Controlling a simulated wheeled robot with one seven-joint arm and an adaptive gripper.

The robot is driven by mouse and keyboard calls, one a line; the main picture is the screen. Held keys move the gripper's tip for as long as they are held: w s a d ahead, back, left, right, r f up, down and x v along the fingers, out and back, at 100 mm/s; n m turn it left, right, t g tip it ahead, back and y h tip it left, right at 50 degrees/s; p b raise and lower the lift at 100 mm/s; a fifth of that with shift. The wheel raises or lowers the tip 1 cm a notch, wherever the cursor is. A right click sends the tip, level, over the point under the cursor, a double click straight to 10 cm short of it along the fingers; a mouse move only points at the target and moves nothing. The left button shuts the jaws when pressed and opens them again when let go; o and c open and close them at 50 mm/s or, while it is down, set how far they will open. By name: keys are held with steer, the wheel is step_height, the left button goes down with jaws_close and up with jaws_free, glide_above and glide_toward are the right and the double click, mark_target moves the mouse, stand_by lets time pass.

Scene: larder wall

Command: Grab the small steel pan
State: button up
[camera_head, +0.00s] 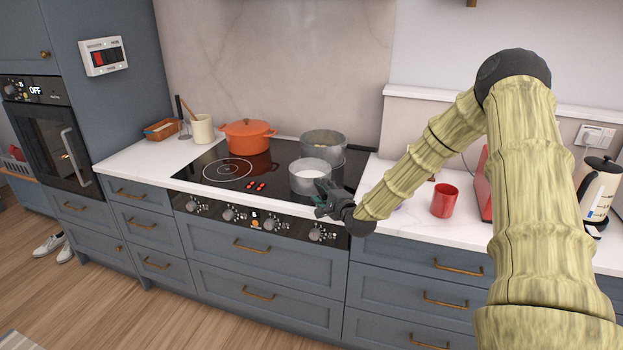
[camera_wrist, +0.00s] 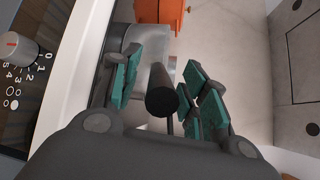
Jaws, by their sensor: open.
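The small steel pan (camera_head: 309,180) stands on the front right of the black hob, with something pale inside it. My gripper (camera_head: 323,197) is open at the pan's near right side, just above the hob's front edge. In the wrist view, a dark handle (camera_wrist: 161,91) points towards the camera and lies between the green-padded fingers of my gripper (camera_wrist: 160,85). The fingers stand apart on both sides of the handle, and I cannot tell whether either one touches it. The handle is hidden behind my gripper in the head view.
A larger steel pot (camera_head: 324,145) stands close behind the small pan. An orange lidded pot (camera_head: 248,136) is at the back left of the hob (camera_head: 200,172). A red mug (camera_head: 444,201) and a kettle (camera_head: 598,190) stand on the right counter. The hob's front left is clear.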

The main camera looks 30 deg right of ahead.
steer(key=shift+w+f, duration=0.1)
steer(key=shift+w, duration=0.4)
jaws_close()
